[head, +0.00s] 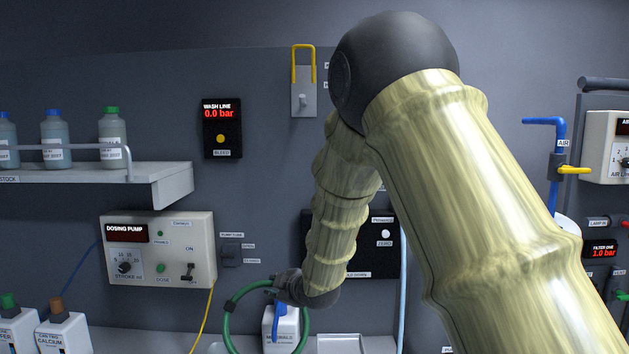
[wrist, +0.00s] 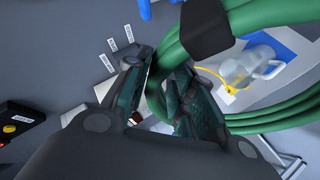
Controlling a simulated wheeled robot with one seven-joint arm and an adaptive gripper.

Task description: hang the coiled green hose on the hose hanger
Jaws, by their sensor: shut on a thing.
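The coiled green hose (head: 226,324) hangs as a ring with a dark band at the lower middle of the head view, its bottom cut off by the frame. My gripper (head: 284,290) is at the top of this coil, partly hidden by my wrist. In the wrist view the gripper (wrist: 166,72) is shut on green hose (wrist: 270,15), with a strand between the fingers and thick loops to the right. A grey wall plate with a peg and a yellow U-shaped bar (head: 303,93), apparently the hose hanger, is well above the gripper and empty. Its label is partly hidden by my arm.
A dosing pump box (head: 160,262) and a bottle shelf (head: 150,178) are on the wall at left. A white container with a blue handle (head: 283,330) stands behind the coil. A black wash line display (head: 221,128) is left of the plate.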

